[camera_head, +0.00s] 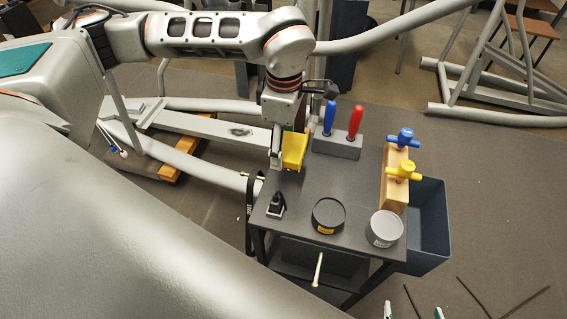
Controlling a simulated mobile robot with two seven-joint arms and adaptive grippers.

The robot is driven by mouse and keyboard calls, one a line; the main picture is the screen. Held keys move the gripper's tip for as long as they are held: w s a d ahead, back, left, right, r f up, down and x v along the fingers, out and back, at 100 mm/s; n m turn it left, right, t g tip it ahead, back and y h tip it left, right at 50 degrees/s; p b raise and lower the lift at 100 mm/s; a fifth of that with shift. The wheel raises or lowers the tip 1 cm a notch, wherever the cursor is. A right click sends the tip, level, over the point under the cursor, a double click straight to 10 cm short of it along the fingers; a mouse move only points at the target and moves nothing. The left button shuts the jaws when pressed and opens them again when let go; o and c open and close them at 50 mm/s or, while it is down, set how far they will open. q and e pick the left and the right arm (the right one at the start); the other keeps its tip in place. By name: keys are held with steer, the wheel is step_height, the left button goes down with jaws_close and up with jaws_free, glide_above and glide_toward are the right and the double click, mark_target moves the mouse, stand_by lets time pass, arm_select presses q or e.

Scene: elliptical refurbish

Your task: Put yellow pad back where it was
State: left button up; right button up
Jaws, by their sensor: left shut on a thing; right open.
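The yellow pad (294,151) is at the back left of the dark cart top (350,185). My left gripper (282,152) comes down from above and is shut on it. The pad is at or just above the cart surface; I cannot tell whether it touches. Only the tips of my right gripper (412,312) show at the bottom edge, apart and empty, in front of the cart.
A grey holder (338,146) with blue and red handled tools stands right of the pad. A wooden block (395,180) with blue and yellow knobs is at the right. Two round tins (328,214) (384,228) and a small black item (276,206) stand in front. A blue bin (430,225) hangs right.

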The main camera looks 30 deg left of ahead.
mark_target(284, 144)
arm_select(q)
step_height(284, 144, down, 4)
steer(key=shift+r, duration=0.15)
step_height(284, 144, down, 4)
steer(key=shift+r, duration=0.1)
arm_select(e)
steer(key=shift+w+f, duration=0.1)
arm_select(q)
steer(key=o, duration=1.3)
steer(key=shift+o, duration=0.2)
step_height(284, 144, up, 11)
steer(key=shift+w+d+r, duration=0.1)
steer(key=shift+r, duration=0.4)
arm_select(e)
steer(key=shift+w+r, duration=0.1)
steer(key=shift+r, duration=0.2)
